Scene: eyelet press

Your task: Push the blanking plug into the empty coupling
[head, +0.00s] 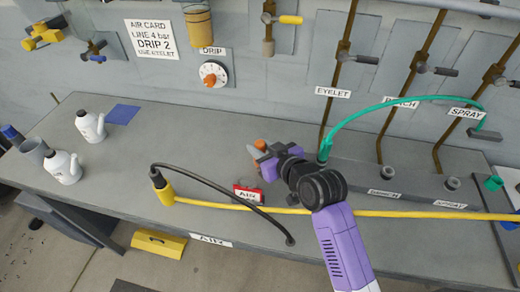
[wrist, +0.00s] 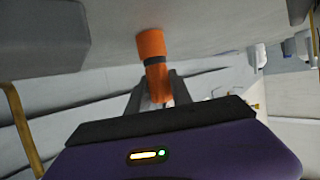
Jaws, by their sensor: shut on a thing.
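My gripper (head: 258,153) is shut on the orange blanking plug (wrist: 150,45), above the bench left of the grey block. In the wrist view the plug sticks out beyond the fingers (wrist: 155,95), with a wider orange end and a dark band. In the head view only a little orange of the plug (head: 260,144) shows. Two short grey couplings stand at the block with nothing seen in them: one by the middle label (head: 388,172) and one by the right label (head: 452,183). Both are well right of my gripper, apart from the plug. My arm hides part of the block's left end.
A green hose (head: 400,103) arches over the block. A yellow hose (head: 400,214) runs along the bench front, and a black hose (head: 225,180) loops left. A red air tag (head: 248,194) lies below my gripper. White bottles (head: 90,125) stand at the left.

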